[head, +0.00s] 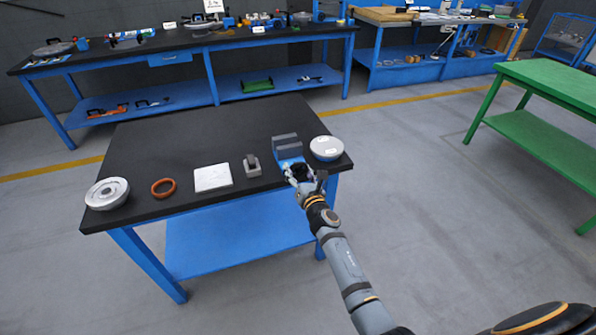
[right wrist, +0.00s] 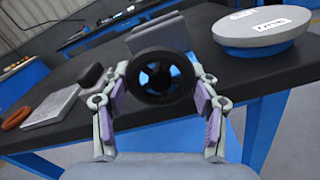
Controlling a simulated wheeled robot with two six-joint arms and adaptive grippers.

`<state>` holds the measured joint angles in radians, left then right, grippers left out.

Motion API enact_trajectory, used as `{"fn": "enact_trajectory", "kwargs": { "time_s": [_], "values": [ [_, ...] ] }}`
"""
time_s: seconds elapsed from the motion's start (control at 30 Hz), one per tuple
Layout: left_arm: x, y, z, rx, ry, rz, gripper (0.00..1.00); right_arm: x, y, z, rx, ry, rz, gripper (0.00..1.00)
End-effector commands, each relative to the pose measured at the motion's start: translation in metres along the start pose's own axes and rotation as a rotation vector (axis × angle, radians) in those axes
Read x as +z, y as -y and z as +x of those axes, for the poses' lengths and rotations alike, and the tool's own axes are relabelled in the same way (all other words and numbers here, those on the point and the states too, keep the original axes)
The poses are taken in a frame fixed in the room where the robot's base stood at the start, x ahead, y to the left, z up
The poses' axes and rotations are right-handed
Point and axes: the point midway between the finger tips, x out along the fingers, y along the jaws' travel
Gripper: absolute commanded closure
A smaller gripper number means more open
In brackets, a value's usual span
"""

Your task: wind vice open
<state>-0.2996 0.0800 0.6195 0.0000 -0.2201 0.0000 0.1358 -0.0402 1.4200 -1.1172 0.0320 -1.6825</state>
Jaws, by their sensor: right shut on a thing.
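The vice (head: 289,149) is blue with grey jaws and stands at the right front part of the black table. A dark round handwheel (right wrist: 160,99) faces the right wrist camera, and the grey jaw block (right wrist: 157,34) shows behind it. My right gripper (head: 302,174) is at the front of the vice, by the table's front edge. In the right wrist view its two fingers (right wrist: 160,80) are shut on the handwheel, one on each side. The gripper hides most of the wheel in the head view. I cannot tell how wide the jaw gap is. My left gripper is out of view.
A round lidded shell (head: 326,148) stands close right of the vice. To the left are a small grey block fixture (head: 252,166), a white plate (head: 212,178), an orange ring (head: 163,188) and a flanged grey part (head: 107,193). The table's back is clear.

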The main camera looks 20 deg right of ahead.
Motion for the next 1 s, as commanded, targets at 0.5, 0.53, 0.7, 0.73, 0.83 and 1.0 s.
{"fn": "enact_trajectory", "kwargs": {
  "time_s": [0.5,0.53,0.7,0.73,0.83,1.0],
  "values": [
    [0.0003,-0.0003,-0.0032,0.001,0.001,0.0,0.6,0.0003,-0.0021,-0.0001,-0.001,-0.001,0.465,0.71],
    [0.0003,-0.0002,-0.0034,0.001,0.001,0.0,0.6,0.0004,-0.0022,-0.0001,-0.001,-0.001,0.494,0.71],
    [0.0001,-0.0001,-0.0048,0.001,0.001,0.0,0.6,0.0008,-0.0028,-0.0001,-0.001,-0.001,0.655,0.71],
    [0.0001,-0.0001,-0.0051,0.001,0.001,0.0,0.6,0.0009,-0.0029,-0.0001,-0.001,-0.001,0.685,0.7],
    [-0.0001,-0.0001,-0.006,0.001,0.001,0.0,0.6,0.001,-0.0033,-0.0002,-0.001,-0.001,0.782,0.71],
    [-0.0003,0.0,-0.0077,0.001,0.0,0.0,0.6,0.0012,-0.0038,-0.0003,-0.001,-0.001,0.944,0.71]
  ]
}}
